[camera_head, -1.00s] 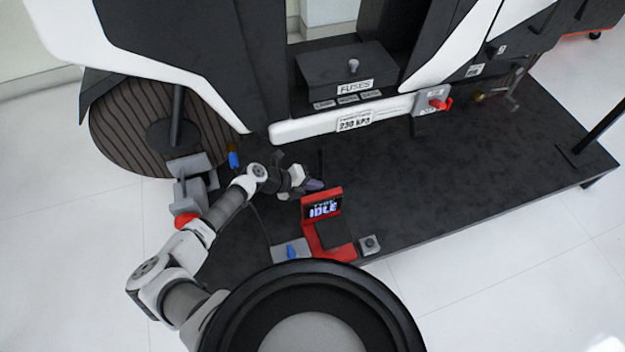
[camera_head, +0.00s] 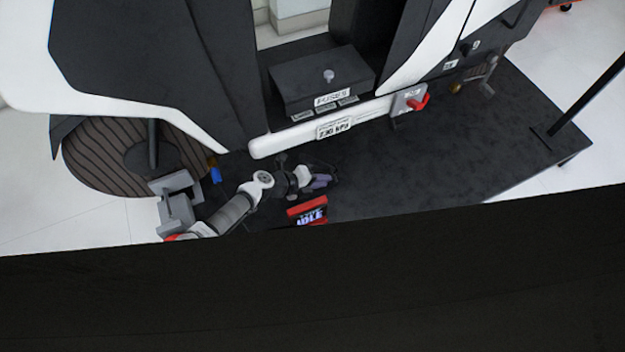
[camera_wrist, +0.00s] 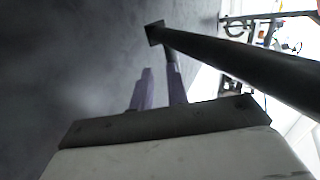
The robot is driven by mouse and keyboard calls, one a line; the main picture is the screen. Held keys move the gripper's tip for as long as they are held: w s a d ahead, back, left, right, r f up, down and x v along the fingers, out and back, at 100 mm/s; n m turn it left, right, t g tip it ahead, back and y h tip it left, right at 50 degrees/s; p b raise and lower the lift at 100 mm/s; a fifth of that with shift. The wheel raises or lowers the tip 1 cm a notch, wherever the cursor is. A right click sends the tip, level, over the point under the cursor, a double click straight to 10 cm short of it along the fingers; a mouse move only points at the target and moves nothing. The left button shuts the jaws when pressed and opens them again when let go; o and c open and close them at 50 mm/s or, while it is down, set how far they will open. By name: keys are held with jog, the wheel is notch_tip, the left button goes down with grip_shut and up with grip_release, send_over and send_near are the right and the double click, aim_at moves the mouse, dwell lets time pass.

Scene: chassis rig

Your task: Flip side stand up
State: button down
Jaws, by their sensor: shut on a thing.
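The side stand is a dark bar (camera_wrist: 235,65) with a square foot (camera_wrist: 154,34) in the wrist view. It runs from the upper middle to the right edge, crossing at the tip of one purple finger. My gripper (camera_wrist: 160,82) is shut on the side stand, though the exact contact between the fingers is hard to see. In the head view my gripper (camera_head: 322,181) is low over the dark platform, below the white side panel of the vehicle. The stand is small and mostly lost against the dark platform there.
The vehicle's fuse box (camera_head: 322,80) and a red-handled valve (camera_head: 410,102) are above the gripper. A red display reading IDLE (camera_head: 308,211) stands close below it. A black surface hides the picture's lower part.

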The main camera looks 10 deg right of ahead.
jog(key=shift+w+d+f+h+b, duration=0.1)
jog(key=shift+d+f+h+b, duration=0.1)
jog(key=shift+d+b, duration=0.2)
jog(key=shift+d+f+h+b, duration=0.2)
jog(key=shift+d+b, duration=0.05)
jog(key=shift+d, duration=0.2)
jog(key=shift+w+d+r+h, duration=0.1)
jog(key=shift+d+r+h, duration=0.15)
jog(key=shift+d+h, duration=0.1)
jog(key=shift+r, duration=0.1)
jog(key=p+v, duration=0.1)
jog(key=v, duration=1.3)
jog(key=shift+a+r+p, duration=0.15)
jog(key=shift+r+p, duration=0.2)
jog(key=shift+r, duration=0.05)
jog(key=shift+r, duration=0.1)
